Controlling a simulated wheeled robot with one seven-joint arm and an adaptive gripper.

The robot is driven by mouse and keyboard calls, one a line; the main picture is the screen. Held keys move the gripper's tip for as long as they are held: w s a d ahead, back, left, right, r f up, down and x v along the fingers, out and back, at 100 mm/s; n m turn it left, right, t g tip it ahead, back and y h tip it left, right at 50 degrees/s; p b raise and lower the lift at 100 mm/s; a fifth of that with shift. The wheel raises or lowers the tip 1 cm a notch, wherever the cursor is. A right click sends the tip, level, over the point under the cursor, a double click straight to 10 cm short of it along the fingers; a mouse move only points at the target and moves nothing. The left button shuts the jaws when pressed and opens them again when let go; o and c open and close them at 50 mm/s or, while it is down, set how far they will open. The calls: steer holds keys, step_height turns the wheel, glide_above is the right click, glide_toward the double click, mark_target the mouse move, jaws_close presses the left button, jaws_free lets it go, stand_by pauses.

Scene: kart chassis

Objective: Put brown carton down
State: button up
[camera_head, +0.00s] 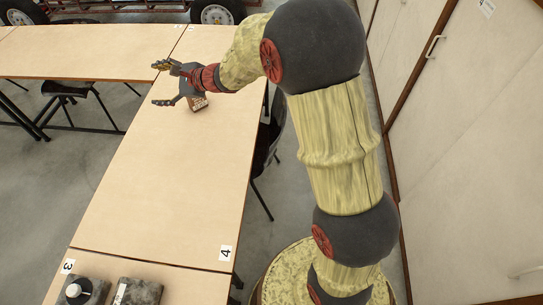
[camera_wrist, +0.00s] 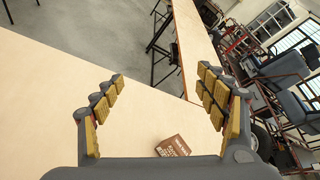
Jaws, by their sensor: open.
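The brown carton (camera_head: 199,104) stands on the light wooden table (camera_head: 165,180), just below my gripper (camera_head: 163,83) in the head view. Part of it is hidden behind the gripper there. In the wrist view the carton (camera_wrist: 173,146) has light lettering on its face and shows low between the fingers, partly cut off by the gripper's palm. My gripper (camera_wrist: 165,100) is open, with its yellow-padded fingers spread wide and apart from the carton.
Another table (camera_head: 90,50) joins at the far left. Dark stone-like blocks (camera_head: 138,291) lie on the near table marked 3. A chair (camera_head: 265,150) stands at the table's right edge, with white cabinets (camera_head: 460,130) beyond. The tabletop around the carton is clear.

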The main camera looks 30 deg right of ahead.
steer(key=s+r+n+g, duration=0.2)
steer(key=s+n, duration=0.2)
steer(key=s, duration=0.4)
steer(key=s+a+r+n+g+h, duration=0.1)
steer(key=s+r+n, duration=0.25)
steer(key=s, duration=0.45)
steer(key=s+r+n+g, duration=0.2)
steer(key=s+n, duration=0.3)
steer(key=s, duration=0.4)
steer(key=s+d+f+n+h, duration=0.2)
steer(key=s+d+n+h, duration=0.6)
steer(key=s+d, duration=0.7)
steer(key=s, duration=0.4)
steer(key=shift+d+f, duration=0.35)
steer(key=shift+f, duration=0.05)
steer(key=shift+c, duration=0.8)
